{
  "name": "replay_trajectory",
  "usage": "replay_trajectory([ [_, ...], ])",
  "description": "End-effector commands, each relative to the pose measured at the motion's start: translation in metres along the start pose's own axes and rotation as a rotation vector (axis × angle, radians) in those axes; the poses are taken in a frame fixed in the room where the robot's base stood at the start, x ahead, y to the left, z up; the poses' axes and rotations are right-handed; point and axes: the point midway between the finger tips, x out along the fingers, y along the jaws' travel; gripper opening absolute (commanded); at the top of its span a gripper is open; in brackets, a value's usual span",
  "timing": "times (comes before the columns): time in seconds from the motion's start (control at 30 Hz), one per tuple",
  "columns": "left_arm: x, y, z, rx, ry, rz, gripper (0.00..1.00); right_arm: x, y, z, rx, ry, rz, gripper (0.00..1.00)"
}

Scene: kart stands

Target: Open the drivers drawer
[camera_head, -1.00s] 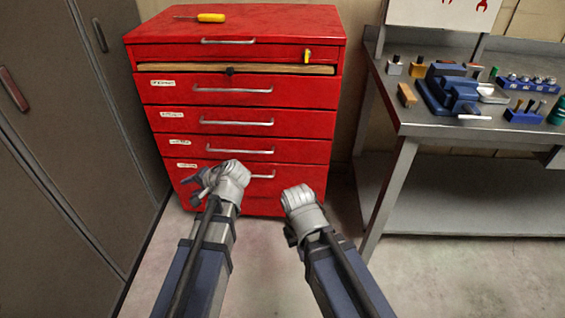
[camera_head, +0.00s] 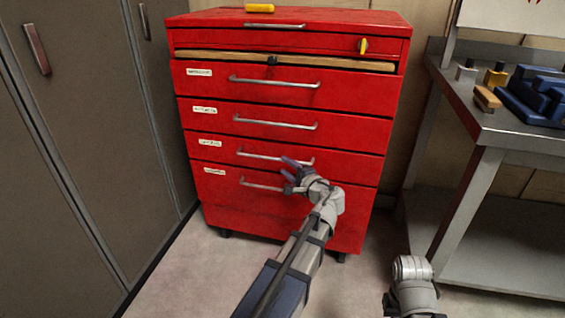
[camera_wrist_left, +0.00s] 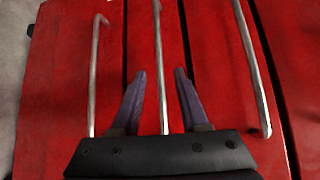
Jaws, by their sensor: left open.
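The red tool cabinet (camera_head: 345,88) stands ahead with several closed drawers, each with a horizontal metal bar handle. White labels sit at the left of the lower drawers; I cannot read them, so I cannot tell which is the drivers drawer. My left gripper (camera_head: 287,171) is open and empty in front of the lower handles. In the left wrist view its two purple fingers (camera_wrist_left: 160,85) point at the red fronts. The third labelled drawer's handle (camera_head: 262,156) shows between them as the middle bar (camera_wrist_left: 158,45). I cannot tell whether they touch it. My right arm shows at the lower right, without its fingers.
A grey locker (camera_head: 85,130) stands close on the left. A metal workbench (camera_head: 500,130) with blocks and a blue vise-like object (camera_head: 540,95) is on the right. A yellow-handled tool (camera_head: 260,8) lies on the cabinet top. Bare floor lies before the cabinet.

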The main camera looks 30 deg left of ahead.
Motion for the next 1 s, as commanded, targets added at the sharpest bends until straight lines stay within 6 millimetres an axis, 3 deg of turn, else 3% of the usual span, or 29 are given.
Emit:
replay_trajectory([
  [0.3,0.048,0.001,-0.001,-0.002,-0.002,0.002,0.44,0.007,-0.001,0.000,0.002,0.000,0.000,0.00],
  [0.5,0.069,0.001,-0.001,-0.002,-0.001,0.002,0.44,0.010,-0.001,-0.001,0.003,0.000,0.000,0.00],
  [0.9,0.075,0.001,0.000,-0.002,-0.001,0.002,0.44,0.010,-0.001,-0.001,0.003,0.000,0.000,0.00],
  [1.0,0.074,0.001,0.000,-0.002,-0.001,0.002,0.34,0.010,-0.001,-0.001,0.003,0.000,0.000,0.00],
])
